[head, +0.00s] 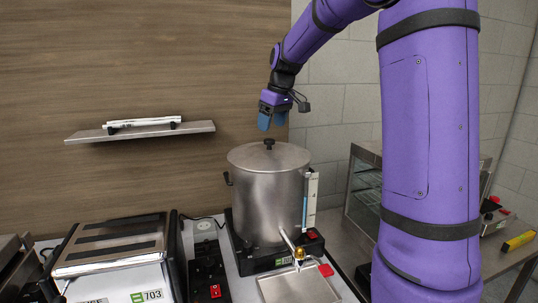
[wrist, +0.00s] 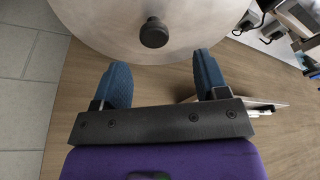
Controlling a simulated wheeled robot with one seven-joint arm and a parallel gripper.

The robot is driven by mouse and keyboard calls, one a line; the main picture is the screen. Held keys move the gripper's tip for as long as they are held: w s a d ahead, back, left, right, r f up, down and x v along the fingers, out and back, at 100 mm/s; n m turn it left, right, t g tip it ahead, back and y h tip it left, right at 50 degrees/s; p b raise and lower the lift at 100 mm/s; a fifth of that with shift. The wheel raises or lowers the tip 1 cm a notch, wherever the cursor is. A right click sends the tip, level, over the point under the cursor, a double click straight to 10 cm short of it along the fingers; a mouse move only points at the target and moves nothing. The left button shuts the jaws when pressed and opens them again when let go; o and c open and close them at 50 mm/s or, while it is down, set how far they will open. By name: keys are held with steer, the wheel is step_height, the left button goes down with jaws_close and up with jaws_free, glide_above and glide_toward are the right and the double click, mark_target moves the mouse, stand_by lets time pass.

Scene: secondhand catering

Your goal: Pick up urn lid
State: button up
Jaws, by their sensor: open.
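The urn lid (head: 268,157) is a round, flat metal disc with a dark knob (head: 269,144) at its centre. It sits on top of the tall metal urn (head: 268,205). In the wrist view the lid (wrist: 100,20) fills the top of the picture, and its knob (wrist: 154,32) lies beyond and between the fingertips. My gripper (head: 272,122) is above the lid, pointing down, with blue fingers apart from the knob. In the wrist view my gripper (wrist: 162,75) is open, with nothing between its fingers.
A wall shelf (head: 140,132) with white rolled items is at left. A toaster-like grill (head: 112,255) stands left of the urn. A glass display case (head: 362,190) is at right, partly behind my arm. A metal drip tray (head: 298,287) lies before the urn's tap.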

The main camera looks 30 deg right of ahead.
mark_target(269, 139)
steer(key=shift+d+x, duration=0.2)
steer(key=shift+x, duration=1.45)
steer(key=shift+d+x, duration=0.2)
steer(key=shift+x, duration=1.5)
jaws_close()
steer(key=shift+r, duration=0.15)
